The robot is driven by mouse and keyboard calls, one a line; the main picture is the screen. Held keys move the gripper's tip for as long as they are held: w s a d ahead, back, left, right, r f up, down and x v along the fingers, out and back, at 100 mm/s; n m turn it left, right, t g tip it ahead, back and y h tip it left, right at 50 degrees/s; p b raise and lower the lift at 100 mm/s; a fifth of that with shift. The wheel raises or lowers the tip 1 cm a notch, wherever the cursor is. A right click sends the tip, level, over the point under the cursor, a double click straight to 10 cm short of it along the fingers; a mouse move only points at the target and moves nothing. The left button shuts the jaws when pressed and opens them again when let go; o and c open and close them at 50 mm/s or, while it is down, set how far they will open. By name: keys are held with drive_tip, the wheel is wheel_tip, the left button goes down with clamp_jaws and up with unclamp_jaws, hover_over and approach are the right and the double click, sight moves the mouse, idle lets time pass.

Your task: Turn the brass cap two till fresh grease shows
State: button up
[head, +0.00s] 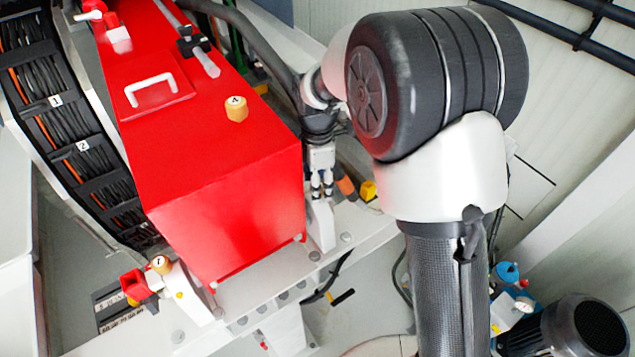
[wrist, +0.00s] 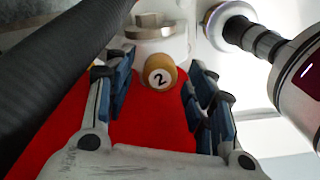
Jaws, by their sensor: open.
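The brass cap two (wrist: 160,72), a small round cap with a black 2 on a white disc, shows upper middle in the wrist view. My gripper (wrist: 163,82) is open, one finger to the left of the cap and one to the right. Gaps show on both sides, so the fingers do not touch it. How far the fingertips are from it in depth, I cannot tell. In the head view my gripper (head: 321,190) points down beside the right end of the red pump housing (head: 235,215). I cannot make out cap two there. No grease is visible.
Cap one (head: 161,264) is at the lower left, and another brass cap (head: 236,108) sits on the housing top. A black hose (wrist: 65,70) runs close to my left finger. A large pale hex fitting (wrist: 157,27) is just beyond cap two.

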drive_tip(key=shift+f, duration=0.35)
drive_tip(key=shift+c, duration=0.2)
drive_tip(key=c, duration=1)
drive_tip(key=shift+c, duration=0.2)
drive_tip(key=shift+m, duration=0.4)
